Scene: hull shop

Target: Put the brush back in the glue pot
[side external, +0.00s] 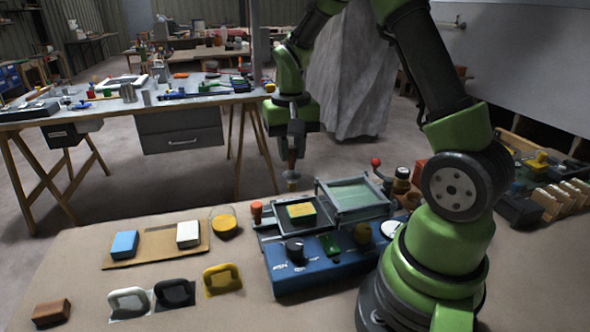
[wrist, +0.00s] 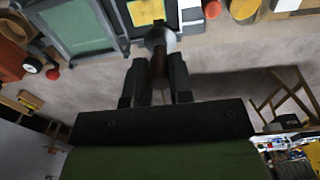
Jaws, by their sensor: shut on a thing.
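My gripper (side external: 294,150) is shut on the brush (side external: 292,176), which hangs below the fingers in the side view, over the far edge of the bench. In the wrist view the brush (wrist: 160,55) has a brown handle between the fingers (wrist: 158,85) and a pale grey end. A round yellow-topped vessel with a thin wire loop (side external: 224,222) looks like the glue pot, though I cannot be certain. It stands left of and nearer than the brush, apart from it. It also shows at the top of the wrist view (wrist: 243,8).
A blue control box (side external: 325,268) and a green-topped frame (side external: 358,194) stand between the pot and my base. A red-knobbed post (side external: 257,210) is beside the pot. A cardboard mat (side external: 160,252) bears blue and white blocks. Coloured handled pieces line the front.

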